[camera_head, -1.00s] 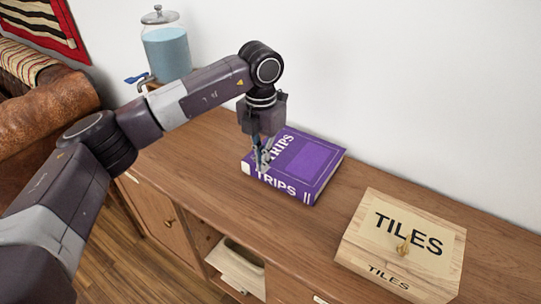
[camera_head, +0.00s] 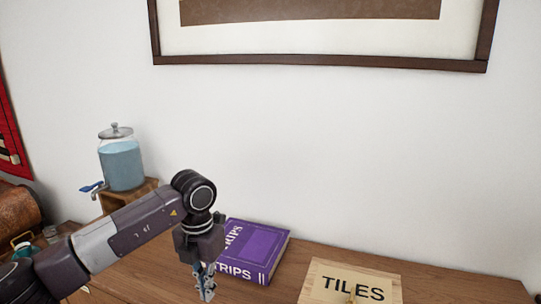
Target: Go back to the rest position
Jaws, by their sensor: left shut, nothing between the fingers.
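My left arm comes in from the lower left in the head view. My left gripper (camera_head: 205,285) points down at the front left of the purple book, with its fingers shut and nothing between them. It overlaps the book's left edge in the picture; I cannot tell whether it touches. The purple book (camera_head: 262,245), marked TRIPS, lies flat on the wooden cabinet top. My right gripper is not in view.
A wooden box (camera_head: 325,286) marked TILES sits right of the book, cut off by the bottom edge. A glass dispenser (camera_head: 122,165) of blue liquid stands on a wooden stand (camera_head: 112,202) at the left. A framed picture (camera_head: 320,60) hangs above. The cabinet top (camera_head: 440,285) is clear at the far right.

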